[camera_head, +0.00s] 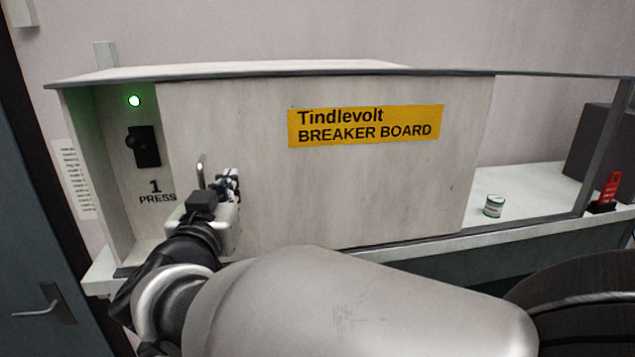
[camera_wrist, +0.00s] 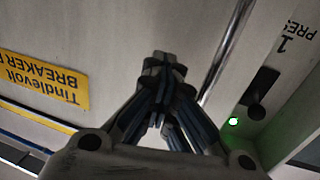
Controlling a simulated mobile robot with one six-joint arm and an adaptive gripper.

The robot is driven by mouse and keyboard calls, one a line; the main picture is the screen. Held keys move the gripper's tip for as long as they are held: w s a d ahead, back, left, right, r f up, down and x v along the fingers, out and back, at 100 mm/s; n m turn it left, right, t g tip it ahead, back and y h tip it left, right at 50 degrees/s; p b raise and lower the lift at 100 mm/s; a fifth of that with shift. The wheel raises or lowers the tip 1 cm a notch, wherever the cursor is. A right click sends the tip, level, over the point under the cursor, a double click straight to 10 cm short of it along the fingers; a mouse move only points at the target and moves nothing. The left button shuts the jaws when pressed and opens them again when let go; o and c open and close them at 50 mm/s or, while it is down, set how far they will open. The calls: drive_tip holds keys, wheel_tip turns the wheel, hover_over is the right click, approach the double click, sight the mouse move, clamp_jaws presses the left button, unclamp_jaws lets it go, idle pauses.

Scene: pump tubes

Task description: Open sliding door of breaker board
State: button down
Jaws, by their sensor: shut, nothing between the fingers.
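The breaker board (camera_head: 235,69) is a pale box with a flat sliding door (camera_head: 340,190) carrying a yellow "Tindlevolt BREAKER BOARD" label (camera_head: 365,125). The door stands part-way along its rail, and the left section of the box is uncovered. A slim metal bar handle (camera_head: 201,170) stands near the door's left edge; it also shows in the wrist view (camera_wrist: 226,50). My gripper (camera_head: 232,180) is shut and empty just right of the handle, at the door's face. In the wrist view its closed fingertips (camera_wrist: 165,65) lie beside the bar, not around it. Contact cannot be told.
The uncovered section shows a green light (camera_head: 134,101), a black switch (camera_head: 143,147) and "1 PRESS". The rail frame (camera_head: 560,75) runs on to the right, with open room behind it. A small green-and-white can (camera_head: 493,206) and a red object (camera_head: 610,190) stand at right.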

drive_tip(key=c, duration=1.7)
unclamp_jaws()
